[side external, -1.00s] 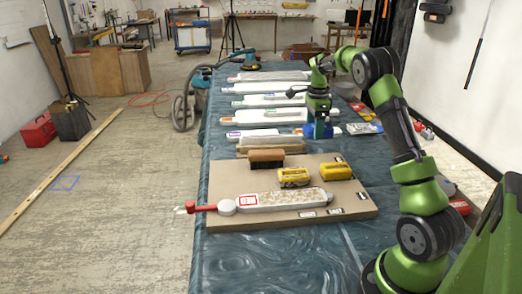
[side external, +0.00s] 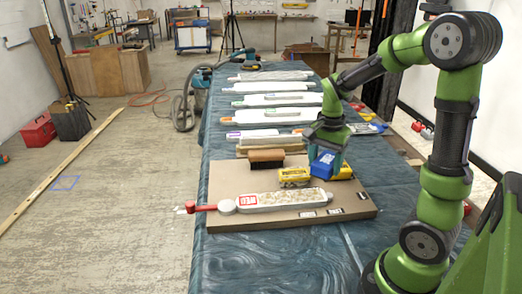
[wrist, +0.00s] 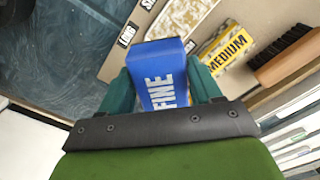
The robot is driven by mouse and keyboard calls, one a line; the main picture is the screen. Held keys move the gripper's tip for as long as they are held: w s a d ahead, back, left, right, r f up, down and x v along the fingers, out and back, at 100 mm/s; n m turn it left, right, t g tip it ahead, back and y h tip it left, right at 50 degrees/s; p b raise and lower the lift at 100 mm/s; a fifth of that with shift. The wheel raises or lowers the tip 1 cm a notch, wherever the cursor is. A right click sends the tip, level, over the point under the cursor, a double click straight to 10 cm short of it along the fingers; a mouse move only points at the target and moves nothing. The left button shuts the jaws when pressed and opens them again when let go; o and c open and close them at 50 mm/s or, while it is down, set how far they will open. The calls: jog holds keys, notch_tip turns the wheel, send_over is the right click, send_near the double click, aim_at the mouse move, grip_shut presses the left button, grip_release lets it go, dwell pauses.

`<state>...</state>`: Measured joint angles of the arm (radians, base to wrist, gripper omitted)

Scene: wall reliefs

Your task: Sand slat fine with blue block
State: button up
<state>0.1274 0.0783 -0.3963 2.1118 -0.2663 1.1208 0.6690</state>
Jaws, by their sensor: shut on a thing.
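My gripper (side external: 325,152) is shut on the blue block (side external: 322,167), held above the back right of the tan board (side external: 225,180). In the wrist view, the blue block (wrist: 160,75), lettered FINE, sits between the teal fingers of my gripper (wrist: 164,88). A pale slat with a speckled, rough-looking top (side external: 285,200) lies across the front of the board, with a red-and-white label near its left end. The block is behind and apart from the slat. A red-handled piece (side external: 200,208) lies at the slat's left end.
A yellow block (side external: 294,176) stands left of the blue one; another (side external: 343,172) is partly hidden by it. A yellow block lettered MEDIUM (wrist: 222,45) shows in the wrist view. A brown brush (side external: 266,156) stands behind. Several slats lie farther back on the cloth-covered table (side external: 260,255).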

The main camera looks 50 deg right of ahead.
aim_at(320, 194)
jog(key=shift+f, duration=3.3)
jog(key=shift+w+a+f, duration=0.25)
jog(key=shift+w+f, duration=0.1)
jog(key=shift+f, duration=0.25)
jog(key=shift+c, duration=0.3)
jog(key=shift+w+a+f, duration=0.1)
jog(key=shift+w+a, duration=6.5)
jog(key=shift+a, duration=0.05)
jog(key=shift+s+d, duration=6.95)
jog(key=shift+d, duration=0.05)
jog(key=shift+r, duration=4.1)
